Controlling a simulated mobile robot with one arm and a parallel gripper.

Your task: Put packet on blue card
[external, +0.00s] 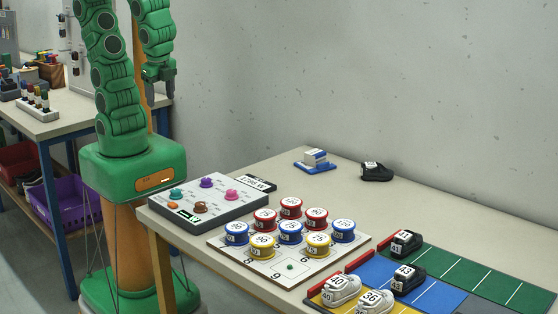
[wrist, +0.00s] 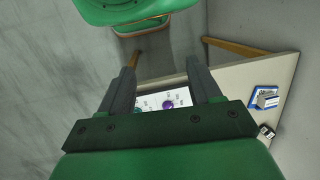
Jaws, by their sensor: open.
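A small white and blue packet (external: 315,156) sits on a blue card (external: 325,168) at the back of the table, towards the wall. In the wrist view, the packet (wrist: 268,99) and the blue card (wrist: 254,107) are at the right edge. I cannot tell how squarely the packet rests on the card. My gripper (external: 160,88) is raised high beside my column, well left of the table and far from the packet. In the wrist view my gripper (wrist: 161,70) has its fingers apart with nothing between them.
A black shoe (external: 377,172) stands right of the card. A panel with coloured knobs (external: 208,199) and a board of numbered round pieces (external: 290,232) fill the near left. Shoes stand on coloured lanes (external: 440,285) at the front right. The table between card and board is clear.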

